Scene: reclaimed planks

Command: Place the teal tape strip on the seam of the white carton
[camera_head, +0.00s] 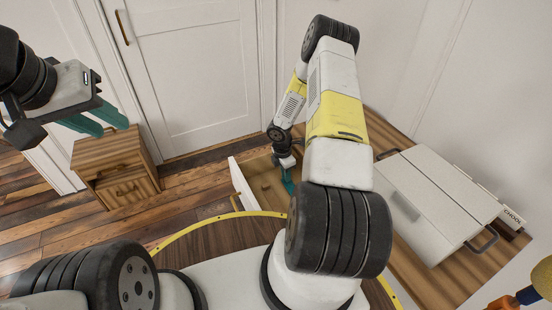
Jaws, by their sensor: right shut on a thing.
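The white carton (438,185) lies on the wooden surface at the right, with a long seam line across its top. My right gripper (288,183) has teal fingertips and reaches down into an open drawer (265,186), left of the carton and apart from it. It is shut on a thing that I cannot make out. I cannot tell a teal tape strip from the teal fingers. My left gripper (98,122) is at the upper left, its two teal fingers apart and empty.
The drawer has a white front (240,184) and a brass handle. A small wooden cabinet (113,165) stands on the plank floor at the left, near a white door (185,70). An orange and blue object (520,298) is at the lower right.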

